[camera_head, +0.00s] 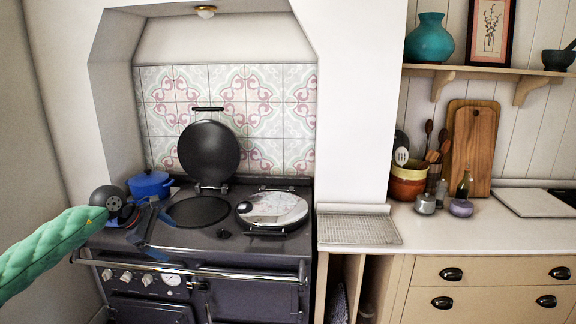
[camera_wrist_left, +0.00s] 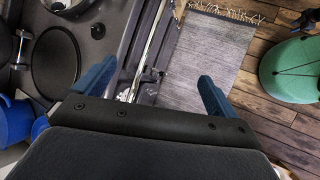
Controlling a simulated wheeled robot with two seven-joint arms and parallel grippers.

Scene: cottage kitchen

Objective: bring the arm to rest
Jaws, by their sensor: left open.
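My left arm comes in from the left in the head view, and its gripper (camera_head: 160,234) is over the front left of the dark range cooker (camera_head: 240,262). The blue fingers are apart, with nothing visible between them. The left wrist view also shows the two open fingers (camera_wrist_left: 157,74), with the cooker's front edge and the floor beyond them. My right arm and gripper are out of view.
A blue pot (camera_head: 150,186) stands on the cooker just behind my left gripper. The left hotplate lid (camera_head: 209,152) is raised; the right lid (camera_head: 272,208) is down. A rug (camera_wrist_left: 205,55) lies on the wooden floor. A wire rack (camera_head: 358,228) lies on the counter.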

